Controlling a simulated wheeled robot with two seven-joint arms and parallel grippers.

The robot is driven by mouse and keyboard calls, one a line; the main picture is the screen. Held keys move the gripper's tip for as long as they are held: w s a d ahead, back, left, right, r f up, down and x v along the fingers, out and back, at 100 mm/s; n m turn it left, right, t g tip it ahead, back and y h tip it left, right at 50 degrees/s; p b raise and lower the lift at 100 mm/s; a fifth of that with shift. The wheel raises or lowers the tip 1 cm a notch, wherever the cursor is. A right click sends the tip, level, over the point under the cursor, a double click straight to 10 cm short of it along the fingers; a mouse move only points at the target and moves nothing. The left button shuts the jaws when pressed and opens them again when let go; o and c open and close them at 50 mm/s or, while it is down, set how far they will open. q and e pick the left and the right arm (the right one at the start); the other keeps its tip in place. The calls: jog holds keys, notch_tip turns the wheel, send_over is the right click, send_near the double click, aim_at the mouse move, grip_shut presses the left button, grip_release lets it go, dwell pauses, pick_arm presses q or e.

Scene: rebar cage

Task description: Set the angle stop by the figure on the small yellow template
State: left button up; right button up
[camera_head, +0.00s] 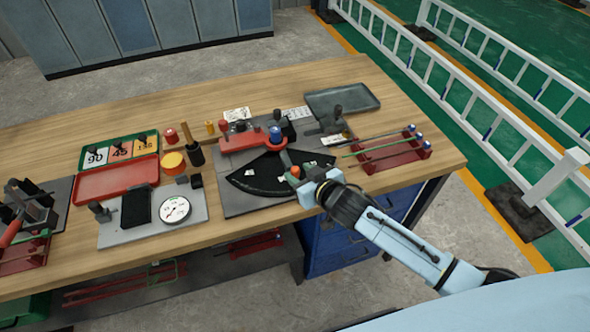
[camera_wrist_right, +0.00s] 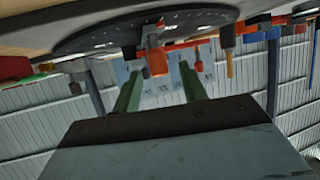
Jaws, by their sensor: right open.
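The bender's dark fan-shaped angle plate (camera_head: 258,180) lies on a grey base plate, with small white marks on it. It also shows edge-on in the wrist view (camera_wrist_right: 100,37). An orange-red knob (camera_head: 295,171), apparently the angle stop's, is at the plate's right edge. My right gripper (camera_head: 302,181) is at this knob. In the wrist view its green fingers (camera_wrist_right: 160,82) are apart, with the orange knob (camera_wrist_right: 157,62) between and beyond them; contact is not clear. A yellow template plate (camera_head: 146,143) lies in the green-rimmed tray; its figure is too small to read surely. My left gripper is not in view.
Plates marked 90 (camera_head: 96,156) and 45 (camera_head: 120,150) lie beside the yellow one. A red tray (camera_head: 118,180), a dial gauge (camera_head: 174,209) and a red rod rack (camera_head: 390,153) stand on the bench. A dark grey tray (camera_head: 342,99) is at the back right.

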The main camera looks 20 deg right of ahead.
aim_at(298, 172)
jog(key=shift+x, duration=1.55)
grip_shut()
